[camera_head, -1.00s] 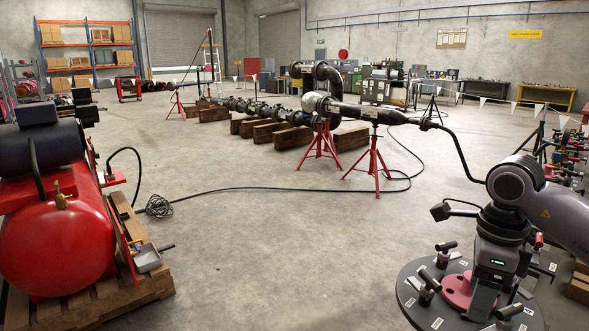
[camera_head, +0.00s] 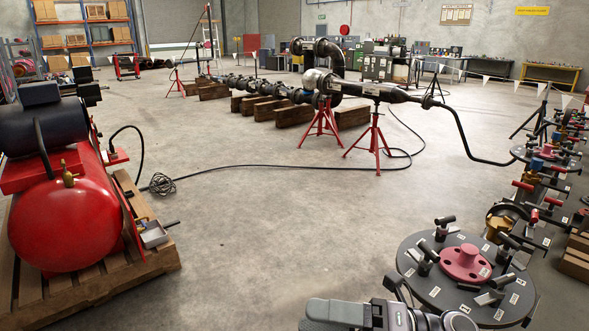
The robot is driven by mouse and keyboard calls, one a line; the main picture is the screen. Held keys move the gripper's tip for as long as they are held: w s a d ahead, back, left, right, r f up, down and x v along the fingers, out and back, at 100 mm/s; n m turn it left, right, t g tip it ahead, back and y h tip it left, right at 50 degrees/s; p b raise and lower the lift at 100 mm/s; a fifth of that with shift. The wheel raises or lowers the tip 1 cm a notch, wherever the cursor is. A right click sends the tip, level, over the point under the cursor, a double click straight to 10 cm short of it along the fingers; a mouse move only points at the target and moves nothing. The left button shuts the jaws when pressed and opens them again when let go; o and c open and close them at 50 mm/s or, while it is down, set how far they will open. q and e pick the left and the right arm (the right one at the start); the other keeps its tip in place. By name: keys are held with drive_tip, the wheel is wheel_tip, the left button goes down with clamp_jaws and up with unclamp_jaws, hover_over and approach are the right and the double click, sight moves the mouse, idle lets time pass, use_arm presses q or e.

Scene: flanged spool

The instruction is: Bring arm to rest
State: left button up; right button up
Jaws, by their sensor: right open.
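My right gripper (camera_head: 372,314) shows at the bottom edge, right of the middle, cut off by the frame. Its grey parts are over the floor, left of and nearer than a round dark table (camera_head: 421,275). It is open, and I see nothing held in it. My left gripper is out of view. The flanged spool (camera_head: 320,82) with its elbow rests on red stands (camera_head: 376,145) in the middle distance, well apart from my gripper.
A pink flanged piece (camera_head: 466,262) sits on the round table among several clamps. More fixtures (camera_head: 530,188) line the right side. A red compressor (camera_head: 62,222) stands on a wooden pallet (camera_head: 160,262) at left. A black hose (camera_head: 260,188) crosses the floor.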

drive_tip(key=w+d+f+m+t+h, duration=0.1)
drive_tip(key=d+f+m+t+h, duration=0.35)
drive_tip(key=m+t, duration=0.55)
drive_tip(key=w+d+f+m+t+h, duration=0.1)
drive_tip(key=d+f+m+t+h, duration=0.35)
drive_tip(key=m, duration=0.95)
drive_tip(key=s+d+f+m+g+h, duration=0.3)
drive_tip(key=s+f+m, duration=0.3)
drive_tip(key=f, duration=0.3)
drive_tip(key=s+d+f+m+g+h+p, duration=0.1)
drive_tip(key=s+d+f+m+g+h, duration=0.2)
drive_tip(key=f, duration=0.6)
drive_tip(key=s+d+m+h, duration=0.1)
drive_tip(key=s+m+h, duration=0.1)
drive_tip(key=s+m, duration=0.1)
drive_tip(key=shift+s+d+h, duration=0.15)
drive_tip(key=shift+s+h, duration=0.15)
drive_tip(key=shift+s, duration=0.4)
drive_tip(key=shift+f, duration=0.1)
